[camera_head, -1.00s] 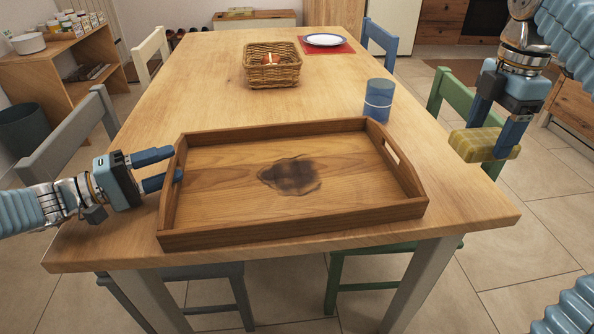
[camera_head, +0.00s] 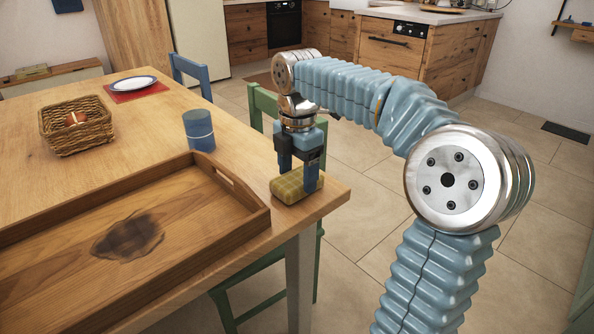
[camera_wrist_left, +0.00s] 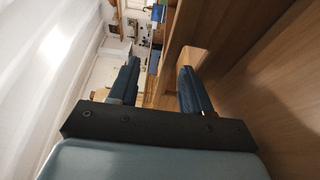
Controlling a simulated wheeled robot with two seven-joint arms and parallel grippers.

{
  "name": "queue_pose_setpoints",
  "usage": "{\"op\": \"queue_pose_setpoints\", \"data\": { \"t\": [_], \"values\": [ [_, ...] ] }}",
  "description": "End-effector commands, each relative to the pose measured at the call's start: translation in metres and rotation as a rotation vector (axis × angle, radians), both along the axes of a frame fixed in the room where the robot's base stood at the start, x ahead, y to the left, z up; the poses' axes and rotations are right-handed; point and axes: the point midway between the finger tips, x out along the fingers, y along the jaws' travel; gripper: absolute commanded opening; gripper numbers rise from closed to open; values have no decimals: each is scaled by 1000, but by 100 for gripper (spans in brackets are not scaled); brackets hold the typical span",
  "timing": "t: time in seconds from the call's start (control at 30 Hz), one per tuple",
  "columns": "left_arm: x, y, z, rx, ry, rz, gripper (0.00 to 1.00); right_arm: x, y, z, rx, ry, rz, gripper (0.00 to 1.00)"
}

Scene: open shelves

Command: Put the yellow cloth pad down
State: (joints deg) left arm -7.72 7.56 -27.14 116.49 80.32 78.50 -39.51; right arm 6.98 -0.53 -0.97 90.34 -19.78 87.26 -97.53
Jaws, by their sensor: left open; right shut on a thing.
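The yellow cloth pad (camera_head: 289,189) is at the right front corner of the table, to the right of the tray, in the head view. My right gripper (camera_head: 297,178) points down and is shut on the pad, with a finger on either side. The pad's underside is at or just above the table top; I cannot tell whether it touches. My left gripper (camera_wrist_left: 158,70) is out of the head view. The left wrist view shows its two fingers apart, close to wooden boards that look like the tray's side.
The wooden tray (camera_head: 232,201) with a dark wet stain (camera_head: 128,237) lies left of the pad. A blue cup (camera_head: 199,130), a wicker basket (camera_head: 76,140) and a plate (camera_head: 134,83) on a red mat stand farther back. A green chair (camera_head: 262,105) is beside the table's right edge.

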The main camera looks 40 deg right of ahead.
Motion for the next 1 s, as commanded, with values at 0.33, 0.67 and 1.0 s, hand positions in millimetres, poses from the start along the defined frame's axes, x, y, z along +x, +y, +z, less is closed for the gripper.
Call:
{"op": "queue_pose_setpoints", "data": {
  "t": [0.33, 0.67, 1.0],
  "values": [
    [0, 0, -13, 17, 22, 2, 85, 0, 0, -5, 0, 0, 0, 77],
    [0, 0, -13, 17, 22, 2, 85, 0, 0, -5, 0, 0, 0, 97],
    [0, 0, -13, 17, 22, 2, 85, 1, 0, 33, -1, -5, 1, 97]
  ]
}}
